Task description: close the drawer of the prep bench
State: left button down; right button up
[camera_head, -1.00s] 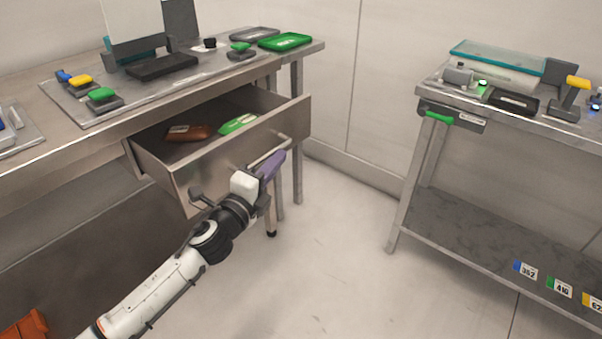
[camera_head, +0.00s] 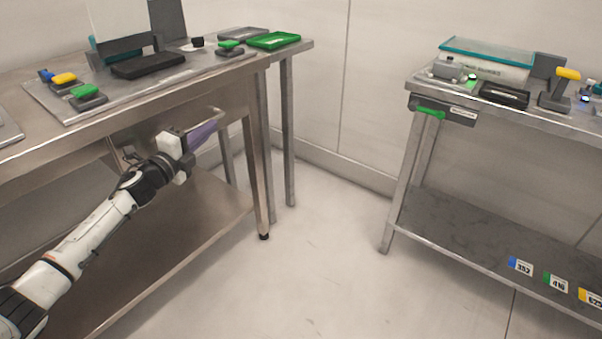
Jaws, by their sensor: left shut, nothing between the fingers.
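The prep bench (camera_head: 60,139) is the steel table on the left. Its drawer (camera_head: 203,106) is pushed in under the bench top, its front about level with the bench's front; the inside and the packets in it are hidden. The drawer's bar handle (camera_head: 215,114) shows just past my fingers. My left gripper (camera_head: 207,131) has purple fingers that are shut and empty, at the handle side of the drawer front; whether they touch it I cannot tell. My right gripper is not in view.
A lower shelf (camera_head: 215,200) of the bench lies below my left arm. A second bench (camera_head: 425,100) stands at the right, with clear floor (camera_head: 310,240) between.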

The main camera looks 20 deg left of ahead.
pick_arm(q)
jog(key=shift+a+r, duration=0.15)
jog(key=shift+a, duration=0.45)
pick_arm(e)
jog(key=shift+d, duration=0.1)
pick_arm(q)
jog(key=s+d+f+p, duration=0.1)
jog(key=d, duration=0.4)
jog(key=s+p, duration=0.2)
jog(key=s, duration=0.8)
jog(key=shift+a+f, duration=0.15)
jog(key=shift+f, duration=0.15)
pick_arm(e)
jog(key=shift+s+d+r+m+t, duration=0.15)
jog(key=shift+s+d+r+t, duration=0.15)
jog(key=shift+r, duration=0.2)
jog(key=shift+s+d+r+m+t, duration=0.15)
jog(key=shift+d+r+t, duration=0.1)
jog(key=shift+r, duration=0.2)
